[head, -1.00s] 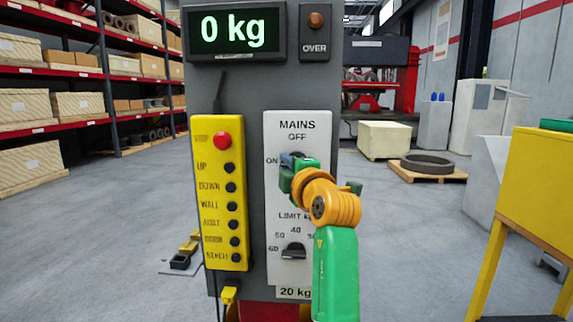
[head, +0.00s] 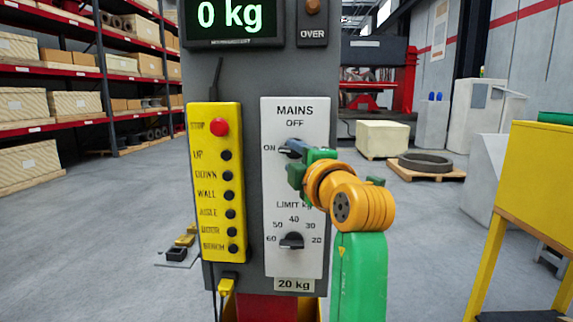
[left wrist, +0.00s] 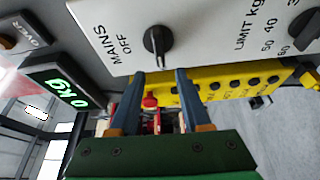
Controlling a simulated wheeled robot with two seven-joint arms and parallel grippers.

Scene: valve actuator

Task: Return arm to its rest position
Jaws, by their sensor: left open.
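My left gripper (head: 289,158) is at the MAINS knob (head: 287,149) on the white panel (head: 291,262) and partly covers it. In the left wrist view my left gripper (left wrist: 159,75) is open with nothing between its fingers. The MAINS knob (left wrist: 158,40) shows just beyond the fingertips there, apart from them. My left arm (head: 360,207) bends out to the right of the panel and down. The LIMIT kg knob (head: 291,241) is uncovered below. My right gripper is in neither view.
A yellow button box (head: 215,247) with a red STOP button hangs left of the panel. The display (head: 234,20) above reads 0 kg. A yellow table (head: 540,180) stands at the right. Shelves line the left, with open floor (head: 110,220) before them.

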